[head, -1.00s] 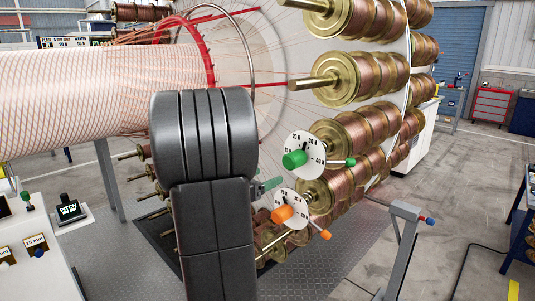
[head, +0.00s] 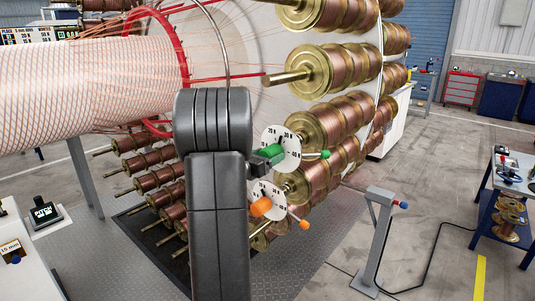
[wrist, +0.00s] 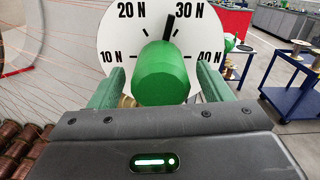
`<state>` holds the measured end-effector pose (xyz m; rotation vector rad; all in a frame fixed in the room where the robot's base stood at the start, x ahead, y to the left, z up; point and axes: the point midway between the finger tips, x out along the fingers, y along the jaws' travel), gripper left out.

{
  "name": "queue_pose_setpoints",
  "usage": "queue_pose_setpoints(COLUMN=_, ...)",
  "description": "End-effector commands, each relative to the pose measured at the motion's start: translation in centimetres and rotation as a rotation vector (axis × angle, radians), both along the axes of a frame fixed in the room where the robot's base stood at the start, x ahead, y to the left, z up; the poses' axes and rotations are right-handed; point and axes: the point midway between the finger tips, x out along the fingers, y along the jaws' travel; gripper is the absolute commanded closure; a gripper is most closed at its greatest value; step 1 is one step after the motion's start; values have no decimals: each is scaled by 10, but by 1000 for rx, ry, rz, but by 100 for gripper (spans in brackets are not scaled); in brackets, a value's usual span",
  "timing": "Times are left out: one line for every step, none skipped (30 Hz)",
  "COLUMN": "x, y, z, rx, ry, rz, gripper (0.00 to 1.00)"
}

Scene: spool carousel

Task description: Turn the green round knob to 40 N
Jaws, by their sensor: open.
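The green round knob (wrist: 163,74) stands out from a white dial (wrist: 120,38) marked 10 N, 20 N, 30 N and 40 N. A black pointer (wrist: 168,28) sits between 20 N and 30 N, closer to 30 N. My gripper (wrist: 158,85) is open, with one green finger on each side of the knob; I cannot tell whether either touches it. In the head view the green knob (head: 272,150) and its dial (head: 291,138) are partly hidden by my gripper (head: 264,158), which reaches them from the left.
An orange knob (head: 261,206) on a second dial sits just below. A green-tipped rod (head: 325,154) and an orange-tipped rod (head: 304,224) stick out to the right. Copper spools (head: 345,115) surround the dials. A grey post (head: 375,235) stands on the right.

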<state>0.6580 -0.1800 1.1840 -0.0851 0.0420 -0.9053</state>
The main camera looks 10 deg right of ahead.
Motion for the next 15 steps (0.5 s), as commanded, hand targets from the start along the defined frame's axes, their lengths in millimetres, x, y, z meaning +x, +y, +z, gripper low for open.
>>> queue_pose_setpoints(x=1, y=-2, z=0, rx=0, ry=0, rz=-1, gripper=28)
queue_pose_setpoints(x=2, y=-2, z=0, rx=0, ry=0, rz=-1, gripper=28)
queue_pose_setpoints(x=2, y=-3, z=0, rx=0, ry=0, rz=-1, gripper=28)
queue_pose_setpoints(x=2, y=-3, z=0, rx=0, ry=0, rz=-1, gripper=28)
queue_pose_setpoints(x=2, y=-3, z=0, rx=1, ry=-1, rz=-1, gripper=28)
queue_pose_setpoints(x=2, y=-3, z=0, rx=1, ry=-1, rz=-1, gripper=28)
queue_pose_setpoints(x=2, y=-3, z=0, rx=1, ry=-1, rz=-1, gripper=28)
queue_pose_setpoints(x=2, y=-3, z=0, rx=1, ry=-1, rz=-1, gripper=28)
queue_pose_setpoints(x=2, y=-3, z=0, rx=1, ry=-1, rz=-1, gripper=28)
queue_pose_setpoints(x=2, y=-3, z=0, rx=1, ry=-1, rz=-1, gripper=32)
queue_pose_setpoints(x=2, y=-3, z=0, rx=1, ry=-1, rz=-1, gripper=38)
queue_pose_setpoints(x=2, y=-3, z=0, rx=1, ry=-1, rz=-1, gripper=45)
queue_pose_setpoints(x=2, y=-3, z=0, rx=1, ry=-1, rz=-1, gripper=51)
queue_pose_setpoints(x=2, y=-3, z=0, rx=1, ry=-1, rz=-1, gripper=57)
queue_pose_setpoints(x=2, y=-3, z=0, rx=1, ry=-1, rz=-1, gripper=65)
